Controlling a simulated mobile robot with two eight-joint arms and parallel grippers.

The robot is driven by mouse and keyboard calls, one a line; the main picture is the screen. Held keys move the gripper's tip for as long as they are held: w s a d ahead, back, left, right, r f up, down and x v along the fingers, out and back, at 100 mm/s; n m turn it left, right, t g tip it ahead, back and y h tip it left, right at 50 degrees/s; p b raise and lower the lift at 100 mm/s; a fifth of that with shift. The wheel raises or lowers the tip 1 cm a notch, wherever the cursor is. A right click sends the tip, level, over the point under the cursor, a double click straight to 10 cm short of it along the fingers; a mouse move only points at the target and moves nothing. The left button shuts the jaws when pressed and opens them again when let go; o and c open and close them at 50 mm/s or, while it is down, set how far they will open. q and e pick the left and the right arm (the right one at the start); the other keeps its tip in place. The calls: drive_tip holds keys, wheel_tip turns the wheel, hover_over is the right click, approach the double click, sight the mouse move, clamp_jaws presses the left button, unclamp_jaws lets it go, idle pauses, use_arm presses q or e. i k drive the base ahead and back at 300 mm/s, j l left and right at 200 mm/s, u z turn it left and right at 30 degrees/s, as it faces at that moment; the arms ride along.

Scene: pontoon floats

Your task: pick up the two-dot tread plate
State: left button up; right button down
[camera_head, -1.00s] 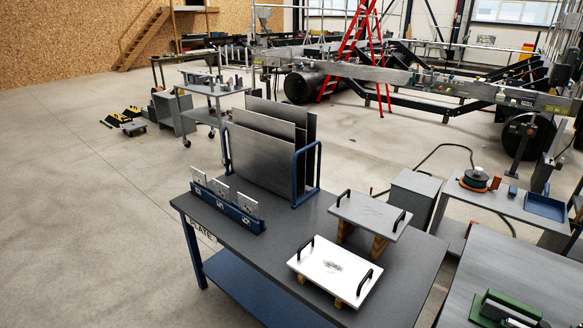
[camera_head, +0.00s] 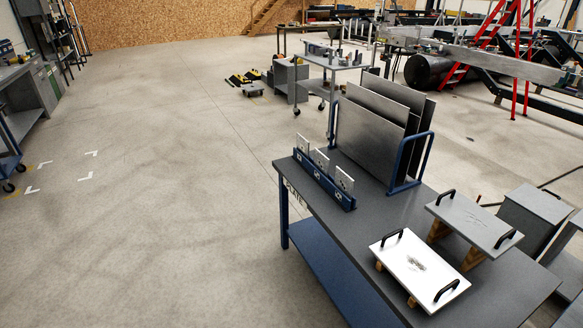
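Two flat plates with black handles rest on wooden blocks on the dark-topped table. The nearer plate (camera_head: 412,262) is white with a dark smudge at its middle. The farther plate (camera_head: 468,222) is grey with a faint mark. Three small pale plates stand upright in a blue holder (camera_head: 326,185) at the table's left side: the left one (camera_head: 303,143), the middle one (camera_head: 320,160) and the right one (camera_head: 344,180). Dots are too small to count on any plate, so I cannot tell which is the two-dot tread plate. Neither of my grippers is in view.
The table (camera_head: 375,213) also carries a blue rack (camera_head: 421,165) with large upright metal sheets (camera_head: 365,140). A grey cabinet (camera_head: 530,215) stands to its right. A cart (camera_head: 338,62) is behind. The floor at left is wide and clear.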

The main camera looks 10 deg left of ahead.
sight(322, 162)
drive_tip(key=i+j+z, duration=0.1)
drive_tip(key=z, duration=0.3)
drive_tip(key=i+j+z, duration=0.15)
drive_tip(key=z, duration=0.25)
drive_tip(key=i+j+z, duration=0.1)
drive_tip(key=i+j, duration=0.15)
drive_tip(key=i+j+z, duration=0.15)
drive_tip(key=j, duration=0.25)
drive_tip(key=i+j+z, duration=0.1)
drive_tip(key=i+j, duration=0.45)
drive_tip(key=j, duration=0.15)
drive_tip(key=i+j, duration=0.2)
drive_tip(key=j, duration=0.15)
drive_tip(key=i+j, duration=0.2)
drive_tip(key=j, duration=0.2)
drive_tip(key=i+j+z, duration=0.1)
drive_tip(key=j, duration=0.25)
drive_tip(key=i+j, duration=0.45)
drive_tip(key=j, duration=0.3)
